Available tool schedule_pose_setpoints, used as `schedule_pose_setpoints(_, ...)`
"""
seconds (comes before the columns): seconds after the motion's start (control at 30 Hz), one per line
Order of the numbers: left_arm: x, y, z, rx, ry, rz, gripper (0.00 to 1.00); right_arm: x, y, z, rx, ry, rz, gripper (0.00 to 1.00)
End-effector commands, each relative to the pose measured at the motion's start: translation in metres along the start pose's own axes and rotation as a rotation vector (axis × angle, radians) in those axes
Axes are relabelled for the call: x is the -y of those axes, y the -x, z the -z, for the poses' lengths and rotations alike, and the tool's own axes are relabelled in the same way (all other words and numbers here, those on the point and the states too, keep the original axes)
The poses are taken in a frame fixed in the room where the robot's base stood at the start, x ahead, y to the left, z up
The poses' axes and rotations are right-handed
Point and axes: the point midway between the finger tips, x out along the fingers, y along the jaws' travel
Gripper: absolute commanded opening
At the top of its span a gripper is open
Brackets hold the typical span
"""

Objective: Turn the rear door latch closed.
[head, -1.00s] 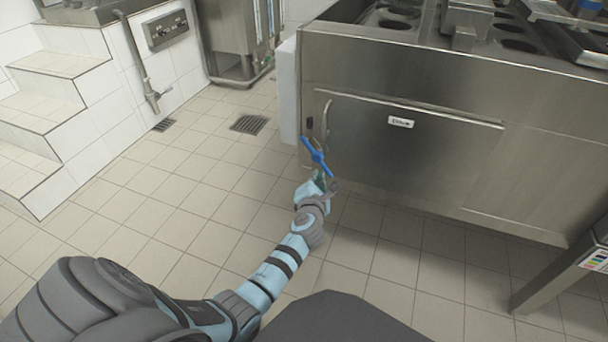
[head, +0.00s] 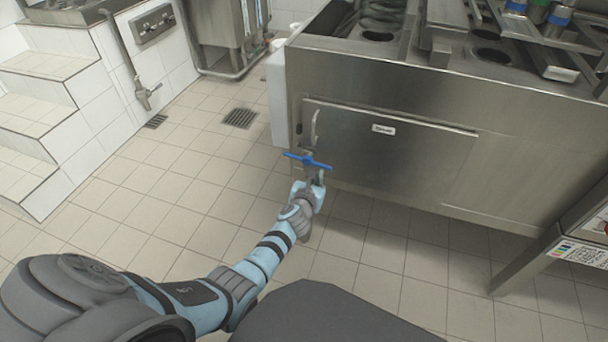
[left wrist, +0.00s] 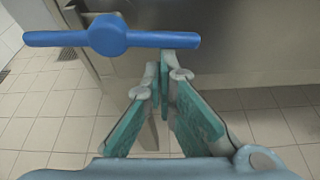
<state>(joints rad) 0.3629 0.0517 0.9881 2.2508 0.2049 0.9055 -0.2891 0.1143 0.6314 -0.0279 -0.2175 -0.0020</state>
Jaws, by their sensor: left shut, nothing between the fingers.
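The latch is a blue two-armed handle (head: 307,160) at the lower left of the steel machine's door (head: 385,150). In the head view it lies nearly level, tipped slightly down to the right. In the left wrist view the blue handle (left wrist: 108,38) runs level, with a round hub in its middle. My left gripper (head: 318,178) is just below the handle's right arm. In the left wrist view the left gripper (left wrist: 166,70) is shut and empty, its fingertips close under the right arm's end. I cannot tell if they touch it. My right gripper is not in view.
The door has a curved handle (head: 315,127) and a small label (head: 383,130). The steel machine (head: 400,80) fills the right side. Tiled floor (head: 190,190) lies open to the left, with a drain grate (head: 240,118). White tiled steps (head: 40,120) stand farther left.

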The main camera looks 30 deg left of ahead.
Motion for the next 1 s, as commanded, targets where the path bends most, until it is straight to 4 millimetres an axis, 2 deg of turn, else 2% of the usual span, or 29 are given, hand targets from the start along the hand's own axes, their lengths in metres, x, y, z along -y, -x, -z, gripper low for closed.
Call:
schedule_pose_setpoints(0.77,0.002,0.001,-0.003,0.001,-0.003,0.0,0.0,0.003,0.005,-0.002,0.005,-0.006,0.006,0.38)
schedule_pose_setpoints(0.87,0.003,-0.001,0.003,0.001,-0.004,0.0,0.0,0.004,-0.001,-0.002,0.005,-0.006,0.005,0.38)
schedule_pose_setpoints(1.0,0.004,-0.009,0.025,0.001,-0.004,0.001,0.0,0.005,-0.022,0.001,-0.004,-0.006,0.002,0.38)
